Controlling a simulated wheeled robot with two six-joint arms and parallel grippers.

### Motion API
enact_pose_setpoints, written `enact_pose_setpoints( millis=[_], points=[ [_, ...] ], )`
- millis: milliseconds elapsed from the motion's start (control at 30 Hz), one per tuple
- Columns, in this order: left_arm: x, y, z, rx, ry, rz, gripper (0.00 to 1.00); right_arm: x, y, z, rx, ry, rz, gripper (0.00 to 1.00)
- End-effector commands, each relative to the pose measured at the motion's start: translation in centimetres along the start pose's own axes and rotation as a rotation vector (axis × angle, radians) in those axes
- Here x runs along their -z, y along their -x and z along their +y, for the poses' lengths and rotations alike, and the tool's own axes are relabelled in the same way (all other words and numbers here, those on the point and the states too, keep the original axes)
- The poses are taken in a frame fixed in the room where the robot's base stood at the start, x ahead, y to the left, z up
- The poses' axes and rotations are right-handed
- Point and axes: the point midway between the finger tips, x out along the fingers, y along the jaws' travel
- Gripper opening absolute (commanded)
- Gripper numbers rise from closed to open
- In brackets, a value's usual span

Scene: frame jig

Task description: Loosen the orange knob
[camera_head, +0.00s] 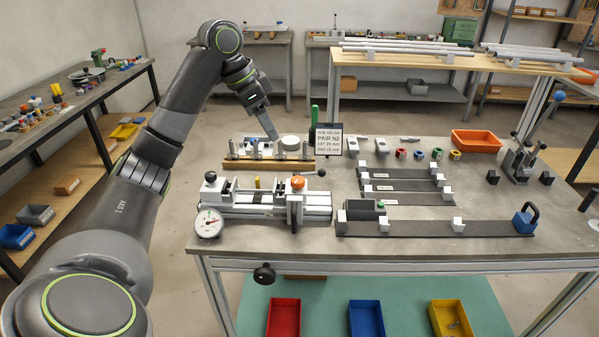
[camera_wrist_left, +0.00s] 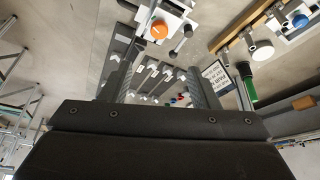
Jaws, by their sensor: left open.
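The orange knob (camera_head: 298,183) sits on top of the grey clamping jig (camera_head: 262,200) near the table's front left. A round dial gauge (camera_head: 208,223) is at the jig's left end, and a black lever with a ball end stands by the knob. My left gripper (camera_head: 269,131) is raised behind the jig, near the wooden rack, apart from the knob. In the left wrist view my left gripper (camera_wrist_left: 160,62) is open with nothing between its fingers. The orange knob (camera_wrist_left: 159,29) shows beyond the fingertips there. My right gripper is not seen.
A wooden rack (camera_head: 240,163) with upright pins stands behind the jig, next to a printed sign (camera_head: 327,139). Dark rails with white blocks (camera_head: 458,224) lie to the right. An orange tray (camera_head: 476,141) and a lever clamp (camera_head: 519,163) are farther right.

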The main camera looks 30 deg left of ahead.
Motion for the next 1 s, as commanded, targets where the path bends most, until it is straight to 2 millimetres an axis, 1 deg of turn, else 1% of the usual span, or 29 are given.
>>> enact_pose_setpoints(
  millis=[233, 400, 467, 533, 600, 800, 900, 1000],
  points=[
    [-0.2, -3.5, 0.1, -0.003, -0.001, 0.0, 0.55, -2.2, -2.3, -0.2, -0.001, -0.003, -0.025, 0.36],
    [-0.2, -6.3, 0.1, -0.003, -0.002, 0.0, 0.55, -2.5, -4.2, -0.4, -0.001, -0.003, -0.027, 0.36],
    [-0.1, -7.4, 0.1, -0.005, 0.0, -0.001, 0.55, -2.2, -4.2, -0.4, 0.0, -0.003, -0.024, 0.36],
    [-0.1, -9.0, 0.1, -0.005, 0.0, -0.001, 0.55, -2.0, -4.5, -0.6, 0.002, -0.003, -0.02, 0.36],
    [0.0, -10.2, 0.1, -0.006, 0.0, -0.002, 0.55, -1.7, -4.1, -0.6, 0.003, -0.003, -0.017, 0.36],
    [0.0, -14.2, 0.2, -0.005, 0.001, -0.002, 0.55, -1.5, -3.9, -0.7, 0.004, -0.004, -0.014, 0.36],
    [0.0, -15.6, 0.1, -0.004, 0.001, -0.001, 0.55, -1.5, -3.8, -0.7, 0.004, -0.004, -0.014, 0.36],
    [0.0, -16.6, 0.1, -0.002, 0.001, -0.001, 0.55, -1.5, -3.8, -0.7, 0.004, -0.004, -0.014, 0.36]
  ],
)
